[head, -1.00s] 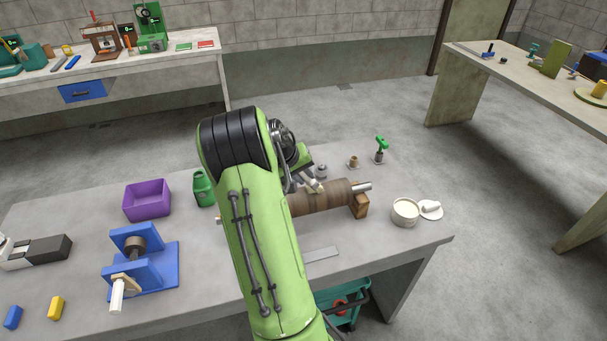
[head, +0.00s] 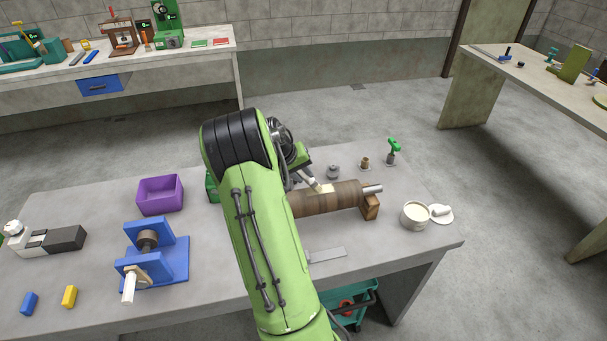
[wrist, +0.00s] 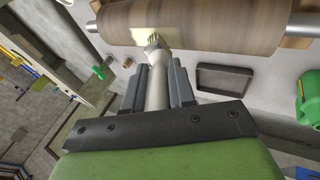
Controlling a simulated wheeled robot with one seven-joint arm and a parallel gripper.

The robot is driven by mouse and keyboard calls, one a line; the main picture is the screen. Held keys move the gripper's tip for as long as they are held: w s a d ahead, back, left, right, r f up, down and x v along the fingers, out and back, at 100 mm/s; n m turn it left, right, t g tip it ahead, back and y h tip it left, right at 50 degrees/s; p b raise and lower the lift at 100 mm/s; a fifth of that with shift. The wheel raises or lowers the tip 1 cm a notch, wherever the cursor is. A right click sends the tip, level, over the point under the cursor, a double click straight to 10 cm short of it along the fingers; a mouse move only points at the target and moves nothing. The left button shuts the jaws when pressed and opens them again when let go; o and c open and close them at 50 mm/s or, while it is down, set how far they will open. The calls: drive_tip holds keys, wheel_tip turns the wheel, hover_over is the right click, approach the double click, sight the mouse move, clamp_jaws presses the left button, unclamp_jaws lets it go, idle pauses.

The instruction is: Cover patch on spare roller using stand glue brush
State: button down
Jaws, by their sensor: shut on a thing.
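The spare roller (head: 335,200) is a brown cylinder lying on wooden supports on the table. It also shows across the top of the wrist view (wrist: 215,25). A pale cream patch (wrist: 130,38) is on its surface. My gripper (wrist: 158,88) is shut on the white handle of the glue brush (wrist: 157,72). The bristle end is at the roller by the patch and seems to touch it. In the head view my arm hides most of the gripper, and the brush (head: 312,187) shows only in part at the roller.
A round pot of cream-coloured glue (head: 415,215) stands right of the roller, beside a white saucer (head: 441,215). A green-handled tool (head: 393,150) and small metal parts stand behind. A blue fixture (head: 155,260) and purple bin (head: 160,194) are at left. A flat metal strip (head: 327,254) lies in front.

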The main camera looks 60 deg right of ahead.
drive_tip(key=shift+s+a+f+b, duration=0.1)
drive_tip(key=shift+s+b, duration=0.05)
drive_tip(key=shift+b, duration=0.2)
drive_tip(key=shift+s+a+b, duration=0.4)
drive_tip(key=shift+s+a, duration=0.25)
drive_tip(key=shift+a, duration=0.05)
drive_tip(key=shift+w+d+p, duration=0.65)
drive_tip(key=shift+w+d, duration=0.2)
drive_tip(key=shift+d, duration=0.05)
drive_tip(key=shift+s+a+b, duration=0.4)
drive_tip(key=shift+b, duration=0.1)
drive_tip(key=shift+s+a, duration=0.45)
drive_tip(key=shift+w+d+p, duration=0.4)
drive_tip(key=shift+w+d, duration=0.45)
drive_tip(key=shift+s+a+b, duration=0.35)
drive_tip(key=shift+s+a, duration=0.1)
drive_tip(key=shift+w+a, duration=1.4)
drive_tip(key=shift+w, duration=0.1)
